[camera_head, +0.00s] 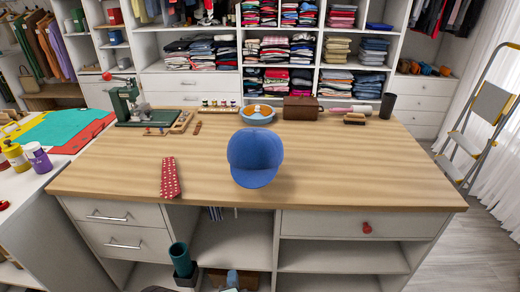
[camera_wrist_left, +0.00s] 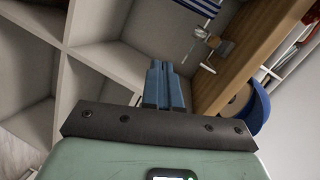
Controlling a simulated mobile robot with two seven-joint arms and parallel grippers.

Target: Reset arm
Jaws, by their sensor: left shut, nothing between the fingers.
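My left gripper (camera_head: 232,278) shows only as blue fingertips at the bottom edge of the head view, low in front of the counter's open cubbies. In the left wrist view its two blue fingers (camera_wrist_left: 160,68) are pressed together with nothing between them. The rest of my left arm is mostly out of the head view. My right gripper is in neither view.
A wooden-topped counter (camera_head: 330,170) with drawers and open cubbies stands ahead. A blue cap (camera_head: 255,158) and a red dotted tie (camera_head: 170,178) lie on top. A teal cylinder (camera_head: 180,258) stands in a lower cubby. A stepladder (camera_head: 478,120) is at right.

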